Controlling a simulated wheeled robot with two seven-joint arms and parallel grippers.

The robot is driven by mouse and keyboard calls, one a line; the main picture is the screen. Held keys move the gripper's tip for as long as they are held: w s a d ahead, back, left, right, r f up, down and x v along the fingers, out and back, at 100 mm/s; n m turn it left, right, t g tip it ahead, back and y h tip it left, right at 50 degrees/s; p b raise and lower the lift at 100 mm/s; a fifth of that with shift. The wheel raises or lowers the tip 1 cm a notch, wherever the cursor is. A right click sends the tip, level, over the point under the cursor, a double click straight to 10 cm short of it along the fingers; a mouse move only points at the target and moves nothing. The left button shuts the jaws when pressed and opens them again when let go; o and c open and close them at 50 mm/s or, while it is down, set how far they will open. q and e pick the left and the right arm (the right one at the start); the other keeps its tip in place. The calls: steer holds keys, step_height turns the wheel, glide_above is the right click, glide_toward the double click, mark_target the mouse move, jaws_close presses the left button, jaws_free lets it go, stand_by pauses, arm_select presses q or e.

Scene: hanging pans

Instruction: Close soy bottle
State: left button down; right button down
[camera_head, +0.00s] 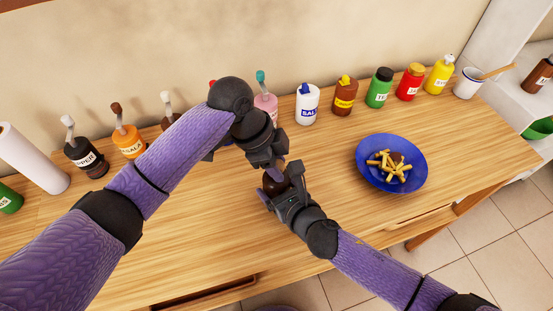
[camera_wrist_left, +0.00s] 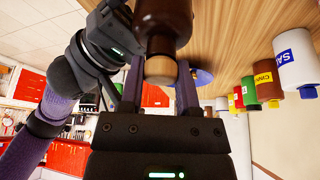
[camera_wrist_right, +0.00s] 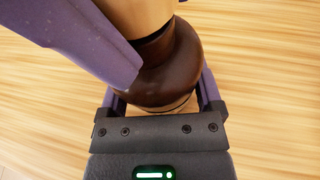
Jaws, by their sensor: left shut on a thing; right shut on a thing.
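The soy bottle is dark brown and shows between my two grippers in the head view (camera_head: 274,184), above the table. My right gripper (camera_head: 279,194) is shut on its body; the right wrist view shows the rounded brown body (camera_wrist_right: 172,75) between the fingers. My left gripper (camera_head: 273,168) is at its top end. In the left wrist view the tan cap (camera_wrist_left: 160,70) sits between the left fingers, in line with the brown bottle (camera_wrist_left: 163,22). Whether the cap is fully seated cannot be told. The bottle's label is not visible.
Several bottles and jars line the wall, among them a white salt jar (camera_head: 307,106) and a green jar (camera_head: 379,90). A blue plate (camera_head: 418,176) with fries stands at right. A paper roll (camera_head: 32,160) is at far left. The wooden table (camera_head: 330,160) is clear between.

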arm_select(q)
steer(key=shift+f, duration=0.1)
steer(key=shift+c, duration=1.2)
jaws_free()
steer(key=v, duration=1.2)
arm_select(e)
jaws_free()
steer(key=p+v, duration=0.2)
steer(key=v, duration=0.6)
steer(key=shift+s+d+r, duration=0.1)
steer(key=shift+s, duration=0.15)
steer(key=shift+s+d+r+p, duration=0.25)
steer(key=shift+s+d+p, duration=0.1)
steer(key=shift+s, duration=0.15)
arm_select(q)
step_height(320, 180, up, 3)
